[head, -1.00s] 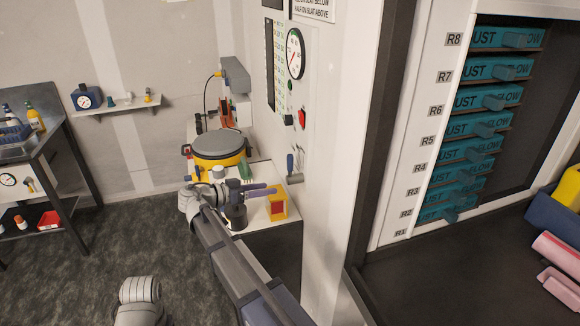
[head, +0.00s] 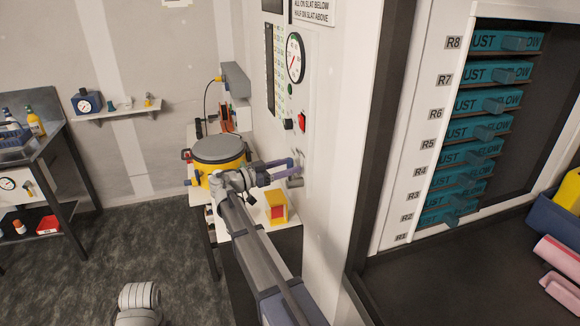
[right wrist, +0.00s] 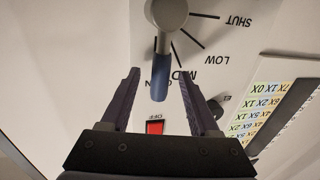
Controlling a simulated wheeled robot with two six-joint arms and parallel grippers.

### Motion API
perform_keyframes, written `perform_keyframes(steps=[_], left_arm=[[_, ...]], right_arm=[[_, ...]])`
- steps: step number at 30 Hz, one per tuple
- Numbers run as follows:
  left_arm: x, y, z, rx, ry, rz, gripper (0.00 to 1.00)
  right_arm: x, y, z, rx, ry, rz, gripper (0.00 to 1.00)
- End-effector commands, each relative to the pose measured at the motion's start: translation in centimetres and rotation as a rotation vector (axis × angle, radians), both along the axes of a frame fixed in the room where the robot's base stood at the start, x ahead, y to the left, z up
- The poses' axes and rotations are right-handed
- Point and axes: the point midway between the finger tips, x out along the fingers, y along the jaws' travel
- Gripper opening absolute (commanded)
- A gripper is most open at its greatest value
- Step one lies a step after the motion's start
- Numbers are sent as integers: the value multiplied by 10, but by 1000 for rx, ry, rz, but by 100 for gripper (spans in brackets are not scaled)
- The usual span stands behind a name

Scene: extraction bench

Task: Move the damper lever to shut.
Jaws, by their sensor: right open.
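The damper lever (right wrist: 160,78) has a blue handle on a round grey hub (right wrist: 168,12). It is on a white panel marked SHUT, LOW and MED. In the right wrist view the handle points down the picture, past the MED line and away from SHUT; the mark behind it is partly hidden. My right gripper (right wrist: 163,95) is open, with one finger on each side of the handle and gaps visible. In the head view my right gripper (head: 288,169) is at the panel, hiding most of the lever; the grey hub (head: 295,183) shows. My left gripper is out of view.
A red switch (right wrist: 155,127) and a dark knob (right wrist: 217,107) are near the lever. A round gauge (head: 295,58) is higher on the panel. A yellow drum with grey lid (head: 218,150) and a yellow-red box (head: 276,207) stand on the bench below.

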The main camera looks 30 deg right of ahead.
Motion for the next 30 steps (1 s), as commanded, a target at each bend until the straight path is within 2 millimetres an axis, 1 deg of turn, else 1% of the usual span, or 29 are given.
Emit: perform_keyframes(steps=[1,4,12,27,29,30], left_arm=[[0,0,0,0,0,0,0],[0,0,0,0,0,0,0],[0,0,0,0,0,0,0],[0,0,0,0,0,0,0],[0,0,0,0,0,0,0],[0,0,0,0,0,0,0]], right_arm=[[0,-4,0,0,0,-1,62],[-1,-8,0,0,0,-1,62],[-1,-9,0,0,0,-1,62],[-1,-8,0,1,0,-1,6],[-1,-8,0,1,0,-1,0],[-1,-8,0,1,0,-1,0]])
